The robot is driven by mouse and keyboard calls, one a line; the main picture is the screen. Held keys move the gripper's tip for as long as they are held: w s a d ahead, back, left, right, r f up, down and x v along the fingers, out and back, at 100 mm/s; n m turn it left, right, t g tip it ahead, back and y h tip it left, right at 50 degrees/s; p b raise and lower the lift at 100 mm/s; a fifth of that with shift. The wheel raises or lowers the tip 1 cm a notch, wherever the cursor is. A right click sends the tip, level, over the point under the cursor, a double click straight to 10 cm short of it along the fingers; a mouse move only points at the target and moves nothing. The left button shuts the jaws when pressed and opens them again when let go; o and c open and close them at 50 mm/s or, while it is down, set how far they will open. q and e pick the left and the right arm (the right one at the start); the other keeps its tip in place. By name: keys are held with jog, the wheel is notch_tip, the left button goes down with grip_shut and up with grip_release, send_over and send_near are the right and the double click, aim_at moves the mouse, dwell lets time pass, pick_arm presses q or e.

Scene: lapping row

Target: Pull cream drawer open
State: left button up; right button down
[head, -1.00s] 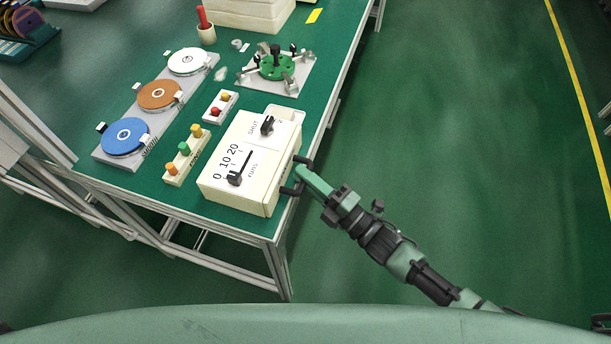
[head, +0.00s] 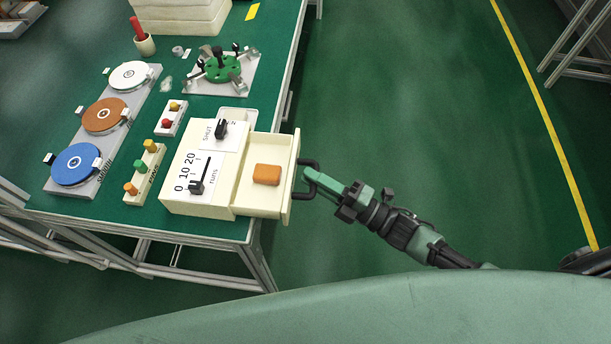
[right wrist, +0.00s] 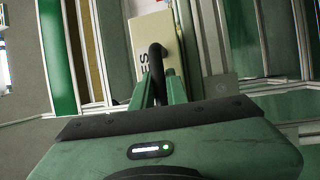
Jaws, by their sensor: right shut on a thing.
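The cream drawer (head: 246,202) stands pulled out to the right from the cream box (head: 190,205) on the green table, with an orange block (head: 266,175) lying inside it. Its black handle (head: 307,180) is on the drawer's front. My right gripper (head: 318,180) is shut on the handle, off the table's right edge. In the right wrist view the black handle (right wrist: 155,62) runs between the gripper's fingers, with the cream drawer front (right wrist: 143,45) behind it. My left gripper is not in view.
Left of the box are a strip of coloured pegs (head: 140,172), a small block with red and yellow pegs (head: 171,116), and three discs, the nearest blue (head: 75,163). A green fixture (head: 222,69) stands behind.

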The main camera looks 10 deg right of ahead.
jog(key=shift+f, duration=0.1)
jog(key=c, duration=1.7)
grip_release()
jog(key=shift+s, duration=0.1)
jog(key=b+v, duration=0.1)
jog(key=v, duration=0.6)
jog(key=shift+s+d, duration=0.2)
jog(key=shift+d, duration=0.1)
jog(key=shift+f, duration=0.1)
